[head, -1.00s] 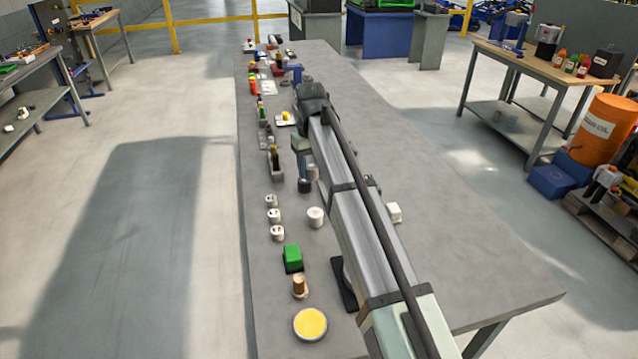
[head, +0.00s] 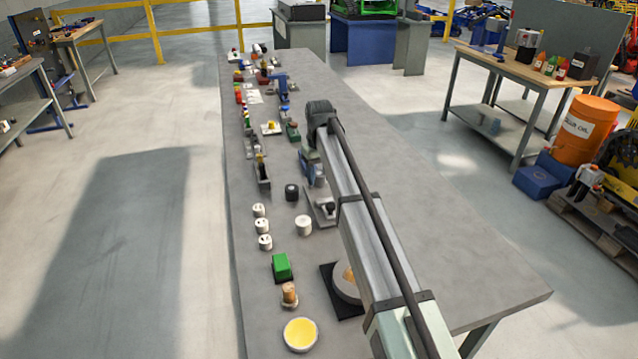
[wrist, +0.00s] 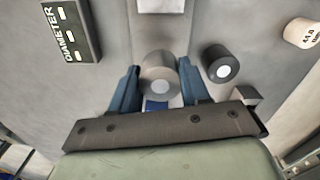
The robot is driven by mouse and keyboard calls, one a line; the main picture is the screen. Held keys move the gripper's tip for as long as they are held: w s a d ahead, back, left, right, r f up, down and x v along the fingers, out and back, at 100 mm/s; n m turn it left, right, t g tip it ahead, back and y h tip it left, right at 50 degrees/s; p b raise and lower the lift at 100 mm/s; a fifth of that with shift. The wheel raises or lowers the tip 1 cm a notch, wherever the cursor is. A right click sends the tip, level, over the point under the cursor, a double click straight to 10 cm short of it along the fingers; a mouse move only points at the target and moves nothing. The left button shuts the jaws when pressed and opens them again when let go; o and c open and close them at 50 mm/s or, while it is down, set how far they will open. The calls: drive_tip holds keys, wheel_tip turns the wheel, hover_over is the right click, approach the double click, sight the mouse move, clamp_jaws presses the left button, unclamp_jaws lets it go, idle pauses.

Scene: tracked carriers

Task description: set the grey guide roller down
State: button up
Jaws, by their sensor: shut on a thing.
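The grey guide roller (wrist: 159,76) is between the two blue fingers of my gripper (wrist: 158,88), in the middle of the wrist view. In the head view my gripper (head: 314,176) is over the middle strip of the long grey table (head: 420,230). There the arm partly hides the roller. I cannot tell whether its underside touches the surface.
A black roller (wrist: 221,63) stands close to the right of my gripper in the wrist view. Beyond it is a white roller (wrist: 301,33). A dark block marked DIAMETER (wrist: 71,31) lies upper left. A green block (head: 282,266) stands nearer. The table's right side is clear.

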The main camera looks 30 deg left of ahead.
sight(319, 183)
drive_tip(key=shift+f, duration=1.55)
drive_tip(key=shift+f, duration=0.15)
drive_tip(key=o, duration=1.2)
wheel_tip(319, 183, up, 12)
drive_tip(key=shift+r, duration=0.15)
